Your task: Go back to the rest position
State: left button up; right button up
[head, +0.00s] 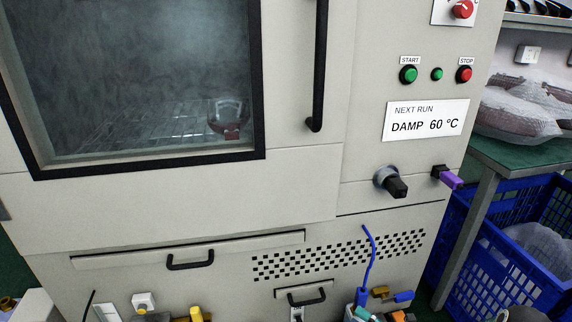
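Neither of my grippers shows in the head view. A large pale grey chamber (190,215) fills most of the view, its door shut with a black vertical handle (318,70). Through the dark-framed window (110,75) I see a wire rack (150,128) and a clear and red lamp-like part (229,118) on it.
The panel has a green start button (408,74), a red stop button (464,74), a sign (427,119) reading DAMP 60 °C, a black knob (396,187) and a purple plug (452,180). A blue crate (480,262) stands at right. Small coloured items line the bottom edge.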

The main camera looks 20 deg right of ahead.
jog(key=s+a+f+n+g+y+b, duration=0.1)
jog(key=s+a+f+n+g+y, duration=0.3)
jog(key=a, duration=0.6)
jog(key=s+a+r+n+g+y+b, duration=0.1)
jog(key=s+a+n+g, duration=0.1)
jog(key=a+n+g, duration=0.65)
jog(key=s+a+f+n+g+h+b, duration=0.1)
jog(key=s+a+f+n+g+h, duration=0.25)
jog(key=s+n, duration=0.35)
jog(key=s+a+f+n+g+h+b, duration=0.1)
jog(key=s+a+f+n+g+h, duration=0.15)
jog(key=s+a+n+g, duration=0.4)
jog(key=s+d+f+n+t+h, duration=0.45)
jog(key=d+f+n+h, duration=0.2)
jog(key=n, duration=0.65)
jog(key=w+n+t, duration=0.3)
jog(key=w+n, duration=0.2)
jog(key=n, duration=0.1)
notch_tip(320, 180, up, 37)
jog(key=p, duration=3.7)
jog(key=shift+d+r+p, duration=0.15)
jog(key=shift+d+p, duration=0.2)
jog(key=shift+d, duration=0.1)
